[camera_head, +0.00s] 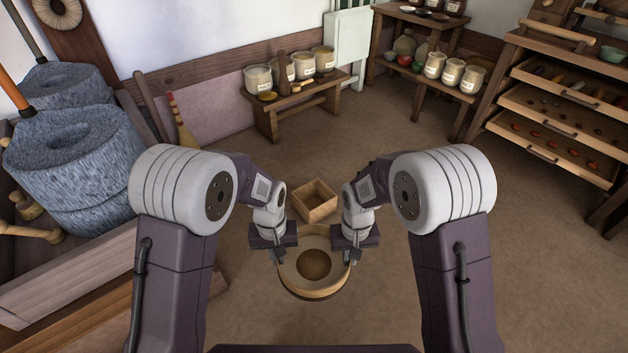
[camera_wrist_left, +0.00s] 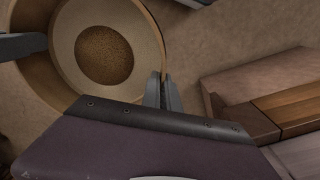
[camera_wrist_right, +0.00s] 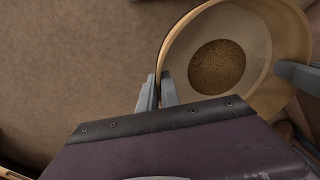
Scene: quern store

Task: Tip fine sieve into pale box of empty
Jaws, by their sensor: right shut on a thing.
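The fine sieve (camera_head: 312,289) is a round pale wooden hoop with a heap of brown grainy stuff in the middle of its mesh. It looks level, between my two grippers. My left gripper (camera_head: 275,256) is shut on its left rim; the sieve (camera_wrist_left: 68,72) fills the upper left of the left wrist view. My right gripper (camera_head: 350,255) is shut on the opposite rim; the sieve (camera_wrist_right: 262,84) shows at the upper right of the right wrist view. A pale open wooden box (camera_head: 318,207) stands on the floor just beyond the sieve, between my forearms. Its visible inside looks empty.
Grey stone querns (camera_head: 75,160) stand at the left behind a wooden ledge (camera_head: 70,280). A low bench (camera_head: 300,105) with labelled jars is at the back. Shelves with open drawers (camera_head: 550,135) stand at the right. The floor around the box is clear.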

